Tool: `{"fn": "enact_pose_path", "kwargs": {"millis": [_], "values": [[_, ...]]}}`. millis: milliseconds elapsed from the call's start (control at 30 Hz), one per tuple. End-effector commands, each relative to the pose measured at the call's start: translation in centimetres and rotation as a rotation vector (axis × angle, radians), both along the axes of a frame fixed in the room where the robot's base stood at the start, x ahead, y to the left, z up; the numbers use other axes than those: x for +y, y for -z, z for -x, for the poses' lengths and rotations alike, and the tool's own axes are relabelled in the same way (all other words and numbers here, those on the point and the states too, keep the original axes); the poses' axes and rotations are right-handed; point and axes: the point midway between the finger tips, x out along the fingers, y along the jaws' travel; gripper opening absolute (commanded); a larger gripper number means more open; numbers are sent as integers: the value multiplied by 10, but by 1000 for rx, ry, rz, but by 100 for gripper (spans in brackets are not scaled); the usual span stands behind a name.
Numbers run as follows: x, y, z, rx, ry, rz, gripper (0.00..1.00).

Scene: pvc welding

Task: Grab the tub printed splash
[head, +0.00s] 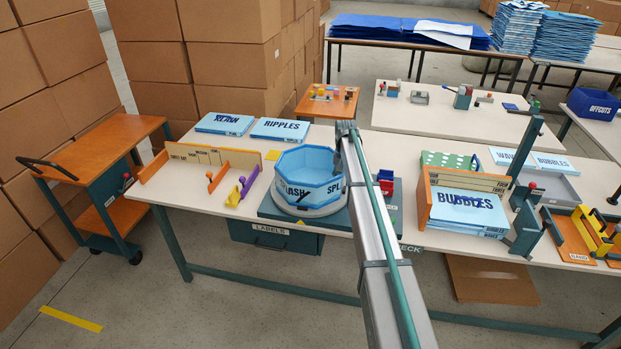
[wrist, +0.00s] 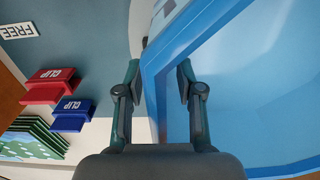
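The tub printed splash (head: 308,192) is blue, many-sided and open-topped. It sits upright on a round grey base on a dark board on the long table. In the wrist view, the tub's wall (wrist: 157,100) runs between the fingers of my gripper (wrist: 159,75). The left finger is outside the wall and the right finger is inside. The fingers are apart, and I see no clear grip on the wall. In the head view, my arm reaches over the tub's right side and hides part of it.
Red (wrist: 55,86) and blue (wrist: 72,115) clip bins stand right of the tub in the head view. Further right is an orange rack (head: 424,205) with Bubbles sheets (head: 467,210). Left are a low orange divider (head: 215,157) and yellow and purple pieces (head: 241,188). Ripples sheets (head: 280,129) lie behind.

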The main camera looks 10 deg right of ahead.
Motion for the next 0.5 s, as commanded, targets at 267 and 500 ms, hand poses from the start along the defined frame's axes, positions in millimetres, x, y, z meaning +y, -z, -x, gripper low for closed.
{"fn": "enact_pose_path", "kwargs": {"millis": [267,500], "values": [[0,0,0,0,0,0,7],[0,0,0,0,0,0,0]]}}
